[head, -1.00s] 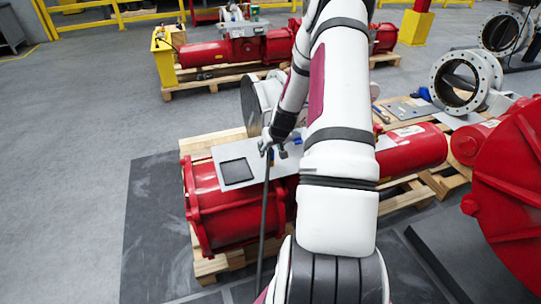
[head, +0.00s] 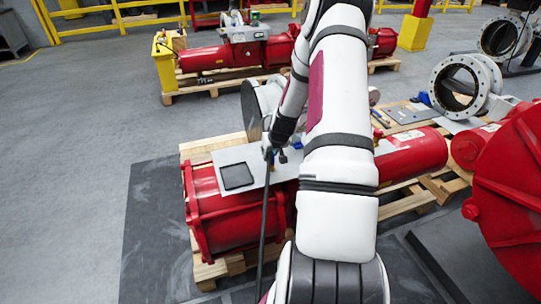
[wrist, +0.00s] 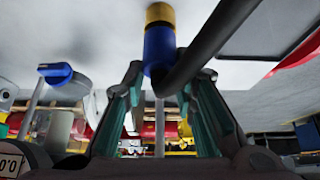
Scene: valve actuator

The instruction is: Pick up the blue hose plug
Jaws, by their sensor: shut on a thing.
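The blue hose plug (wrist: 159,50) has a blue body with a brass-coloured end and shows in the wrist view. A black hose (wrist: 205,42) runs from it to the upper right. My gripper (wrist: 166,78) is shut on the plug, with teal finger pads on either side of it. In the head view my gripper (head: 277,152) is over the grey plate on the red actuator, partly hidden by my arm. The hose hangs down from it in the head view (head: 264,215). The plug itself is too small to make out there.
A grey plate with a black tablet-like square (head: 237,176) lies on the red actuator (head: 225,212), which rests on a wooden pallet. In the wrist view a blue handle (wrist: 55,72) stands at left. A grey flanged ring (head: 460,88) stands at right. Floor at left is clear.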

